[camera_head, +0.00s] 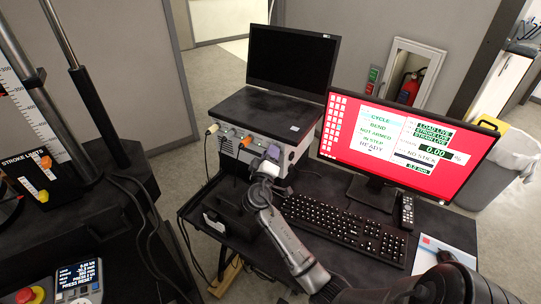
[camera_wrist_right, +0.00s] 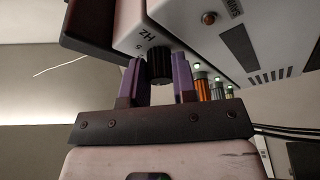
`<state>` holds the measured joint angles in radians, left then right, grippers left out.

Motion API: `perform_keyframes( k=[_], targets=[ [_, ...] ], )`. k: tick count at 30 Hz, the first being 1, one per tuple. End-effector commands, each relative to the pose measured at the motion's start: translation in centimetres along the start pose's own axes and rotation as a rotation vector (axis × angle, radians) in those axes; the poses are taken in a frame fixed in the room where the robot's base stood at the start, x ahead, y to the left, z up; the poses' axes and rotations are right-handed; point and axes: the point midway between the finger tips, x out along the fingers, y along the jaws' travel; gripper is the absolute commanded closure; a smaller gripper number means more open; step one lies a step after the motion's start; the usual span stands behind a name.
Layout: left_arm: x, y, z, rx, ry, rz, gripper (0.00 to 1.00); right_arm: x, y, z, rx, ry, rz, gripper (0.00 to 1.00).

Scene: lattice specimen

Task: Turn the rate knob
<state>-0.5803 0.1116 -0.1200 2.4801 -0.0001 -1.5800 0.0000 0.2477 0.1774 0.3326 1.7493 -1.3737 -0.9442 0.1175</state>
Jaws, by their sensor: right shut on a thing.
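The rate knob (camera_wrist_right: 159,68) is a black ribbed cylinder on the pale front panel of an instrument box (camera_head: 250,145), under an "Hz" marking, in the right wrist view. My right gripper (camera_wrist_right: 157,75) has its two purple fingers on either side of the knob and is shut on it. In the head view my right gripper (camera_head: 272,156) reaches the right part of the box's front. The knob is hidden there behind the gripper and arm. My left gripper is not in view.
Orange and green connectors (camera_wrist_right: 203,85) stick out of the panel beside the knob. A dark monitor (camera_head: 292,58) stands on the box. A red-screened monitor (camera_head: 350,165), keyboard (camera_head: 340,225) and remote (camera_head: 407,212) are to the right. A test machine (camera_head: 60,190) is at left.

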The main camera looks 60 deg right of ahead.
Motion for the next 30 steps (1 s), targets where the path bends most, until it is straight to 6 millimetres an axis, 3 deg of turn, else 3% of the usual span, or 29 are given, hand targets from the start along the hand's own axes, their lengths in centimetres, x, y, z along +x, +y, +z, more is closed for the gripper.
perform_keyframes(
  k=[2,3,10,20,23,30],
  targets=[
    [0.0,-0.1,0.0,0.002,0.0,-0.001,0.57,0.0,0.1,0.0,0.001,0.0,0.001,0.98],
    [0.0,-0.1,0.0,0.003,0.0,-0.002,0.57,0.0,0.1,0.0,0.001,0.0,0.001,0.71],
    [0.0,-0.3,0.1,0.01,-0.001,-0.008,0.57,0.0,0.0,0.0,0.0,0.0,0.001,0.49],
    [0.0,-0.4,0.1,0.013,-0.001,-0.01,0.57,-0.5,-0.1,0.0,-0.001,0.0,-0.001,0.48],
    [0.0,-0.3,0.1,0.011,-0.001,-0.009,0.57,-1.5,-0.1,0.0,-0.001,0.001,-0.002,0.48],
    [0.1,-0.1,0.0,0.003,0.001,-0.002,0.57,-6.2,-0.1,0.0,0.002,-0.001,-0.004,0.48]
  ],
)
